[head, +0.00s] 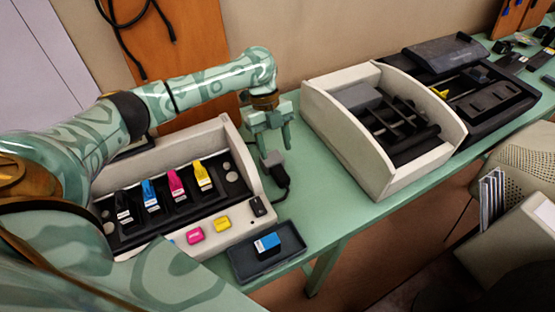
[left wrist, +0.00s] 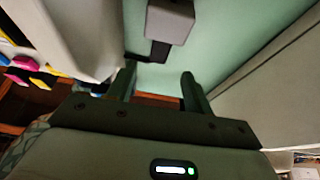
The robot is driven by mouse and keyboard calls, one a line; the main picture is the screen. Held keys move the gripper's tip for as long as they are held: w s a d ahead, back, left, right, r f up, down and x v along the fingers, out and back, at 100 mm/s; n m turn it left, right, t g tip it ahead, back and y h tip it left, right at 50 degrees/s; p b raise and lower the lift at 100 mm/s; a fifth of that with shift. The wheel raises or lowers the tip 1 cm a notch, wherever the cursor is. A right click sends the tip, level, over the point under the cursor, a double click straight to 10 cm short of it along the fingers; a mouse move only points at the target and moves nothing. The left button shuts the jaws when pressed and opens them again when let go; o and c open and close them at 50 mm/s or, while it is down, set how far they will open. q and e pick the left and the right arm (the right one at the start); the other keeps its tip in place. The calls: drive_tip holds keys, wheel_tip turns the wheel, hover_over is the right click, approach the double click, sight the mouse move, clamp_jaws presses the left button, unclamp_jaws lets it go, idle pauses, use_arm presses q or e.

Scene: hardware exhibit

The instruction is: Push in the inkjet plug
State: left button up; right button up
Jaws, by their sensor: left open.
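The inkjet plug (head: 275,160) is a dark grey block with a black cable, just right of the inkjet printer's right side wall. It also shows in the left wrist view (left wrist: 170,20) as a grey block with a black part below. The open-topped beige inkjet printer (head: 256,180) holds black, blue, magenta and yellow cartridges. My left gripper (head: 275,146) is open and empty, fingers pointing down just above the plug. In the left wrist view its fingers (left wrist: 158,74) appear apart from the plug. I cannot tell whether the plug is seated; no socket is clearly visible. My right gripper is not in view.
A dark tray (head: 240,272) with a blue-labelled cartridge (head: 267,244) lies in front. A second open beige printer (head: 451,139) stands to the right, with a black machine (head: 490,95) beyond. A strip of green table (head: 310,194) between the printers is clear.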

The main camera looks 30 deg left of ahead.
use_arm(q)
drive_tip(key=p+v, duration=0.2)
drive_tip(key=v, duration=0.6)
drive_tip(key=shift+a+r, duration=0.15)
drive_tip(key=shift+r, duration=0.1)
drive_tip(key=shift+w, duration=0.1)
